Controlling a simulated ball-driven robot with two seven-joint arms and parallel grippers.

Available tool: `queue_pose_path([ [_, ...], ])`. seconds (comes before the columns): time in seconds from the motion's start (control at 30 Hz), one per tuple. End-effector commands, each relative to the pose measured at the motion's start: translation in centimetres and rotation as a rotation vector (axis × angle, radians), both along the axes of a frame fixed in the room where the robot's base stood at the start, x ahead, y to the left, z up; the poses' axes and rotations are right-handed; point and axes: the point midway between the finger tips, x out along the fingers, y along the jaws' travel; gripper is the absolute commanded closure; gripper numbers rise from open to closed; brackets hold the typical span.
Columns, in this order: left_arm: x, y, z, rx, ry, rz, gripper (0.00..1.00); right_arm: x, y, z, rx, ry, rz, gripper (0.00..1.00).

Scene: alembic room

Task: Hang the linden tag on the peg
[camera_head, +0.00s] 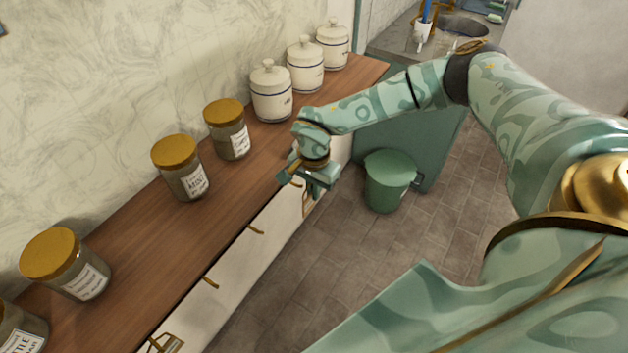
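Brass pegs stick out from the white front below the counter's edge; one bare peg (257,230) is near the middle and another bare peg (211,284) is nearer to me. A brass-framed tag (308,203) shows just below my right gripper (302,184). I cannot tell whether that tag hangs on a peg or is in the gripper, as the hand covers its top. The fingers are small and partly hidden. Another framed tag (167,345) is at the nearest peg, cut by the bottom edge. I cannot read either tag as linden. My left gripper is out of view.
The wooden counter (205,220) carries several gold-lidded jars, such as this labelled jar (183,172), and white lidded canisters (270,95) at the far end. A green bin (389,182) stands on the tiled floor. The floor in front of the counter is clear.

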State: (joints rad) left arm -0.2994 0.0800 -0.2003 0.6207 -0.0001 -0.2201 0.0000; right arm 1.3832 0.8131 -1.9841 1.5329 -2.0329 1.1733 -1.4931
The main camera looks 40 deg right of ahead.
Motion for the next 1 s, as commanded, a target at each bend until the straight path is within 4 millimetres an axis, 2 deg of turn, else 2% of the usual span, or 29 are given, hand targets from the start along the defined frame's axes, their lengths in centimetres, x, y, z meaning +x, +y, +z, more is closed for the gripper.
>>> queue_pose_path([
  [0.47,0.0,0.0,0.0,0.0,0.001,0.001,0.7,0.1,0.0,-0.1,0.0,0.0,0.0,1.0],
  [1.0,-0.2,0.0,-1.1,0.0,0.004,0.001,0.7,1.8,0.7,-0.3,-0.002,0.0,0.0,1.0],
])
